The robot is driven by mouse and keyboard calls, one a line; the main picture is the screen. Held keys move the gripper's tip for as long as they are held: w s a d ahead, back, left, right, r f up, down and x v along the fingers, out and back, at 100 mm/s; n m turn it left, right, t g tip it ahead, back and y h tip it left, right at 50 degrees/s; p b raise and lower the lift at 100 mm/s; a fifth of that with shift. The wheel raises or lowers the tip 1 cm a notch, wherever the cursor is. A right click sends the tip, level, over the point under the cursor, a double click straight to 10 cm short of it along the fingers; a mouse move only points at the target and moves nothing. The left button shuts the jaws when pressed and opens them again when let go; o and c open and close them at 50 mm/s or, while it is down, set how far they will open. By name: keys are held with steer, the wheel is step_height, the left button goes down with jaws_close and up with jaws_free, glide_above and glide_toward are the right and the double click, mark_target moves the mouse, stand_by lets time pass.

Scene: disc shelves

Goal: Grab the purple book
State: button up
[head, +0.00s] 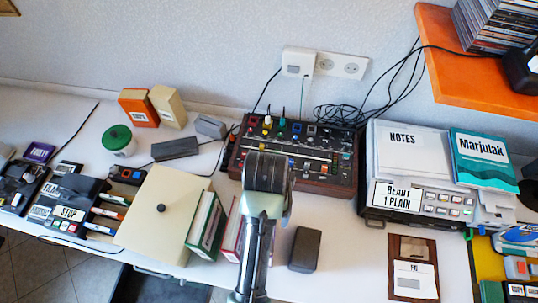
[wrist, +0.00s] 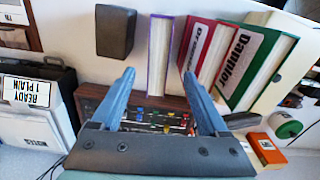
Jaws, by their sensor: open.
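The purple book (wrist: 158,55) stands upright in the wrist view, a thin volume with purple covers and pale page edges facing me. My gripper (wrist: 158,75) is open, with its two blue fingers spread apart. The lower end of the book shows between the fingertips, with a gap on each side. I cannot tell how far the fingertips are from it in depth. In the head view my arm hides the purple book, and the fingertips do not show.
Red (wrist: 206,50) and green (wrist: 255,65) binders stand close right of the book in the wrist view. A dark block (wrist: 115,30) stands left. A mixer (head: 330,155) lies near my gripper. A cream box (head: 163,210) stands beside the binders.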

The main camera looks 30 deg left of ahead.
step_height(320, 180, down, 6)
steer(key=shift+s+f, duration=0.1)
step_height(320, 180, down, 6)
steer(key=p, duration=0.1)
steer(key=shift+w+f, duration=0.2)
steer(key=shift+w, duration=0.1)
steer(key=shift+d, duration=0.1)
jaws_close()
stand_by(0.3)
steer(key=shift+r, duration=0.1)
stand_by(0.9)
